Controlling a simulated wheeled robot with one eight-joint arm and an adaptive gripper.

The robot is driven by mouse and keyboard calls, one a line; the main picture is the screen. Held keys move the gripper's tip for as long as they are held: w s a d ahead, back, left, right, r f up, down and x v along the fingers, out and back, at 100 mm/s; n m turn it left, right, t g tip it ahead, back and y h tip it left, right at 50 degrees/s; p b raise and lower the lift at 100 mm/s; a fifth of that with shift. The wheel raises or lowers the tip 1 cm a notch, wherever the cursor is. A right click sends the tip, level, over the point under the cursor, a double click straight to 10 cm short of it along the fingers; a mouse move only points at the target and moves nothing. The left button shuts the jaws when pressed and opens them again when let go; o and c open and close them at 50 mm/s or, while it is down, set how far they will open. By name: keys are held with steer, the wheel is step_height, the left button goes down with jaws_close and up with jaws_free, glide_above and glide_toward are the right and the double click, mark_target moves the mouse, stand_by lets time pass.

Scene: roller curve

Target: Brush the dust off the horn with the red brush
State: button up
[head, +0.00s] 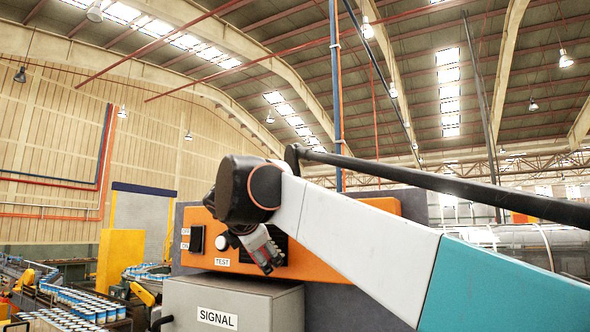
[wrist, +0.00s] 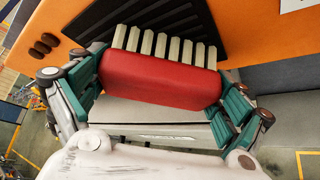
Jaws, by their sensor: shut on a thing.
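My gripper (head: 263,250) is in front of the orange panel in the head view. In the wrist view my gripper (wrist: 163,92) is shut on the red brush (wrist: 160,78), with green pads at both ends of its block. The brush's row of pale bristles (wrist: 165,46) points up in the picture, toward a black slatted piece (wrist: 195,22) on the orange panel. This piece looks like the horn. The bristles overlap its lower edge in the picture; I cannot tell whether they touch it. I cannot make out dust on it. In the head view my arm mostly hides it.
The orange panel (head: 197,258) carries a black switch (head: 197,239) marked ON and OFF and a white knob (head: 222,243) above a TEST label. A grey box (head: 185,300) marked SIGNAL stands below. A conveyor with cans (head: 80,312) runs at the left.

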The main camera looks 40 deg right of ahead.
steer(key=shift+s+d, duration=0.25)
steer(key=shift+s, duration=0.4)
steer(key=shift+s+d, duration=0.3)
steer(key=shift+s, duration=0.35)
steer(key=shift+s+d, duration=0.25)
steer(key=shift+s, duration=0.4)
steer(key=shift+w+a+r, duration=0.1)
steer(key=shift+w+a, duration=0.2)
steer(key=shift+w, duration=0.2)
steer(key=shift+w+a+p, duration=0.4)
steer(key=shift+w+a, duration=0.2)
steer(key=shift+w, duration=1.1)
steer(key=shift+w+a+p, duration=0.45)
steer(key=shift+w+a, duration=0.15)
steer(key=shift+w, duration=1.05)
steer(key=shift+w+a+p, duration=0.4)
steer(key=shift+w+a, duration=0.2)
steer(key=shift+w, duration=1.1)
steer(key=s+a, duration=0.2)
steer(key=a, duration=0.3)
steer(key=shift+s+a, duration=0.15)
steer(key=shift+a, duration=0.15)
steer(key=shift+s+a, duration=0.25)
steer(key=shift+a, duration=0.45)
steer(key=shift+s+a, duration=0.25)
steer(key=shift+a, duration=0.45)
